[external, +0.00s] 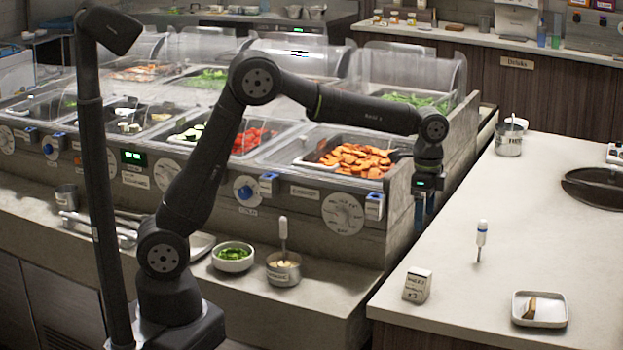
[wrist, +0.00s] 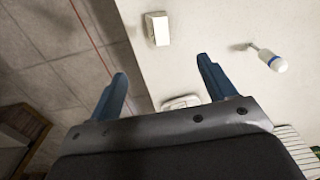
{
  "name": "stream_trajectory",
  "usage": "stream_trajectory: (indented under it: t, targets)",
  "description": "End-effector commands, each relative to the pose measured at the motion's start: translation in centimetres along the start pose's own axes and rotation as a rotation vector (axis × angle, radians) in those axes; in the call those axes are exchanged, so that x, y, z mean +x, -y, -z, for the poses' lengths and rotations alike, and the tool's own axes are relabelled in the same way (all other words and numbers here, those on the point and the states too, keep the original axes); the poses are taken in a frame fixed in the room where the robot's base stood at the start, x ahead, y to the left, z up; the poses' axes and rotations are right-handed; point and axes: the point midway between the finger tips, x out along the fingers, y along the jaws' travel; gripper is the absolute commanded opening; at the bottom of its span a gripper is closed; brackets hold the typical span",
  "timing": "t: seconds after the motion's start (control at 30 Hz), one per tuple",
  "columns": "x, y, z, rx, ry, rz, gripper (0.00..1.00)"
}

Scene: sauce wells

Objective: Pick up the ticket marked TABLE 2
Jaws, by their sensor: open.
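A small white ticket stand (external: 417,285) stands upright near the left front edge of the light counter. It has dark print on its face that is too small to read surely. A small pale block, which looks like this ticket, shows beyond my fingertips in the wrist view (wrist: 157,28). My gripper (external: 425,207) points down near the counter's left edge, behind and above the ticket. Its two blue fingers (wrist: 161,72) are spread apart with nothing held between them. A white object (wrist: 180,102) is partly hidden behind the gripper body; I cannot tell what it is.
A white dish (external: 540,321) with a brown piece lies at the front right. A metal cup (external: 508,139) stands farther back. Food wells with clear guards fill the left side.

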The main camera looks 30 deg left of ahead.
Motion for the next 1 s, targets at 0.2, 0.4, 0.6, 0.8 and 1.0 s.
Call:
stream_trajectory:
  t: [0.2,0.4,0.6,0.8,1.0]
  targets:
    - [0.4,-0.1,0.0,-0.325,0.001,0.000,0.76]
    - [0.8,-0.2,-0.1,-0.747,0.000,0.000,0.76]
    - [1.1,-0.3,-0.1,-1.141,0.000,0.000,0.76]
    - [1.3,-0.3,-0.1,-1.380,0.000,0.000,0.76]
    - [2.6,-0.4,-0.1,-1.440,0.003,0.000,0.76]
